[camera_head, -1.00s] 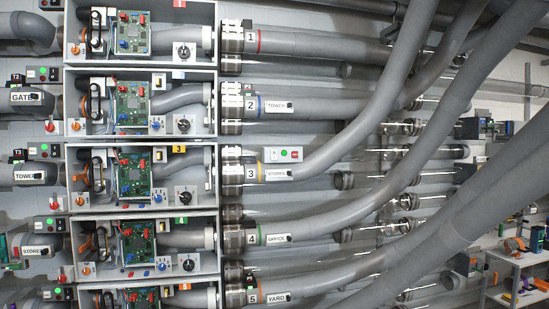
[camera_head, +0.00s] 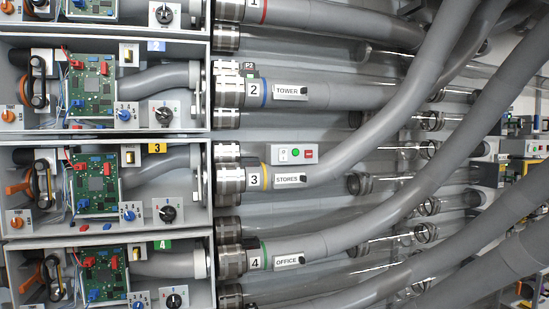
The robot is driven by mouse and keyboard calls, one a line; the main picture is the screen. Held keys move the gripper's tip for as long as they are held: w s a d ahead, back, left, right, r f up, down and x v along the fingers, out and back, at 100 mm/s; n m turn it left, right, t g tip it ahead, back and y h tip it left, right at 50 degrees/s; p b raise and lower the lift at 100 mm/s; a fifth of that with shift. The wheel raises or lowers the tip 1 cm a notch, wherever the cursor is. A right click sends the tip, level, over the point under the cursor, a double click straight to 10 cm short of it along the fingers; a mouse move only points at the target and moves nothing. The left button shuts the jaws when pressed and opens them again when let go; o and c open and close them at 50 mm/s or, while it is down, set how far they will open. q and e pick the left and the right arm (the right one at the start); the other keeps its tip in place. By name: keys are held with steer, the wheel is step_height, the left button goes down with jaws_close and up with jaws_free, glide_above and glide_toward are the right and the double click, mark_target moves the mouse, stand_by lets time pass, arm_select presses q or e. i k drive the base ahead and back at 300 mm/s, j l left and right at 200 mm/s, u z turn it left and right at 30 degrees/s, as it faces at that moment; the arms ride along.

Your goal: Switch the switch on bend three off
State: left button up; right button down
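Bend three is the grey tube (camera_head: 345,174) with a yellow band, a "3" tag (camera_head: 254,180) and a "STORES" label (camera_head: 286,180). A small grey switch box (camera_head: 295,154) sits just above its start. The box has a white rocker switch (camera_head: 283,155) at left, a green lamp (camera_head: 295,153) that looks lit, and a red part (camera_head: 309,154) at right. The rocker's position is too small to tell. A small black part (camera_head: 303,179) is at the right end of the label. Neither of my grippers is in view.
Bay three (camera_head: 157,148), with a yellow "3" plate, holds a green circuit board (camera_head: 96,183), a white switch (camera_head: 130,156) and a black dial (camera_head: 168,213). The "TOWER" tube (camera_head: 345,96) is above, the "OFFICE" tube (camera_head: 340,238) below. Large grey tubes cross at right.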

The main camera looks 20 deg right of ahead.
mark_target(283, 152)
steer(key=i+j, duration=0.15)
steer(key=i, duration=0.35)
steer(key=i+j, duration=0.15)
steer(key=i, duration=0.3)
steer(key=i+j+z, duration=0.1)
steer(key=i, duration=0.4)
steer(key=j, duration=0.1)
